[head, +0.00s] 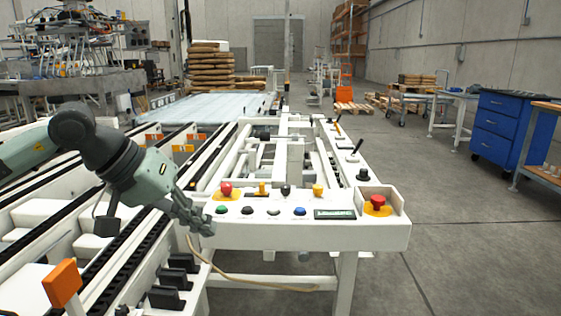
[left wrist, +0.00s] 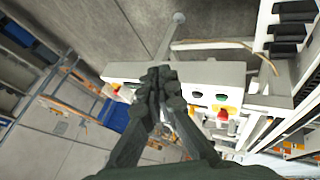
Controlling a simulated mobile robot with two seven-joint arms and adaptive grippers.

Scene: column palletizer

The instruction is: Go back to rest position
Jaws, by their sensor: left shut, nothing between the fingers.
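My left gripper (head: 197,218) is shut and empty in the head view, at the left end of the white control panel (head: 280,236). The left wrist view shows its dark fingers (left wrist: 158,78) closed together in front of the panel. The panel carries a red mushroom button (head: 226,188) on a yellow base, a green button (head: 221,209), a blue button (head: 299,211) and a small display (head: 335,214). A red emergency button (head: 377,202) on yellow sits at the right end. I cannot tell whether the fingers touch the panel. My right gripper is not in view.
Conveyor rails (head: 110,245) run under my left arm. An orange block (head: 62,283) stands at the lower left. A joystick (head: 357,146) rises behind the panel. A blue drawer cabinet (head: 502,128) stands at the right. The grey floor (head: 470,250) right of the panel is clear.

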